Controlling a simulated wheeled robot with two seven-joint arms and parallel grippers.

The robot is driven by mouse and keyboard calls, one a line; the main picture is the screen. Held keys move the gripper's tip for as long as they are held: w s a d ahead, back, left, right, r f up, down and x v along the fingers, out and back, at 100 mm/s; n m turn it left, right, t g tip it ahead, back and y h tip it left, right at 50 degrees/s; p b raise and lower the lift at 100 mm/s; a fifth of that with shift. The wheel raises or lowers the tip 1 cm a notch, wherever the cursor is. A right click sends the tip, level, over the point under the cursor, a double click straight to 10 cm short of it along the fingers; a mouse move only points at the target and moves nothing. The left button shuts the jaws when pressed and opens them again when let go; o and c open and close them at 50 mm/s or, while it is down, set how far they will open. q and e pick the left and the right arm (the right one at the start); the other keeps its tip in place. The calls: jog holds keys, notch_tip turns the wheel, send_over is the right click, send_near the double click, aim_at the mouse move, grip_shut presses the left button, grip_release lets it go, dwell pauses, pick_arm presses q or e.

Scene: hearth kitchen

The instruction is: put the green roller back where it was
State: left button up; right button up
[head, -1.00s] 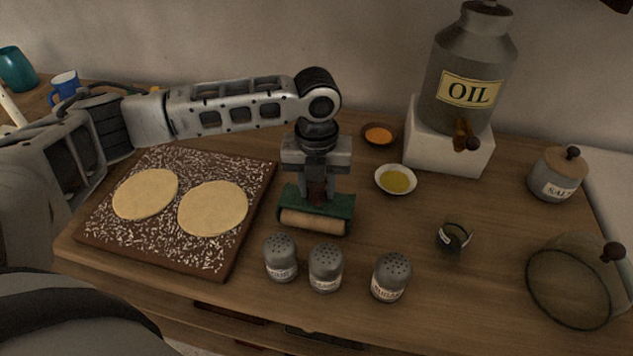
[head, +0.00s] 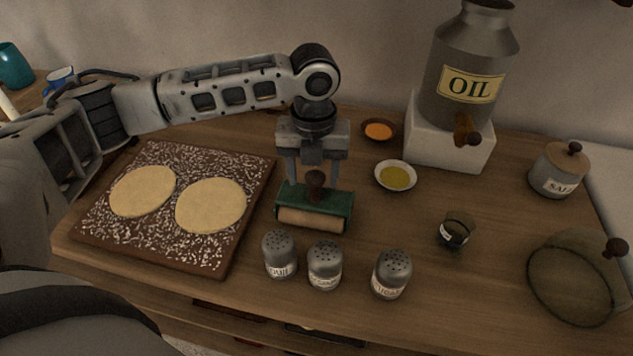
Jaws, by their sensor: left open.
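The green roller (head: 335,202), with a green body, a pale wooden cylinder along its front and a dark knob on top, rests on the wooden counter. It is right of the floured board and behind the shakers. My left gripper (head: 317,178) is right above it, pointing down. Its two fingers are spread apart, with the roller's knob between or just below them, not clamped. The exact gap between fingertips and roller is hard to tell. My right gripper is not in view.
A floured board (head: 213,263) with two dough rounds lies left. Three shakers (head: 324,266) stand in front. Bowls of orange (head: 379,131) and yellow (head: 396,177) contents sit behind right. A small dark cup (head: 456,232), glass lid (head: 572,280), salt jar (head: 556,171) and oil can (head: 468,60) are right.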

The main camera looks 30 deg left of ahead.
pick_arm(q)
jog(key=r, duration=1)
jog(key=shift+d, duration=0.3)
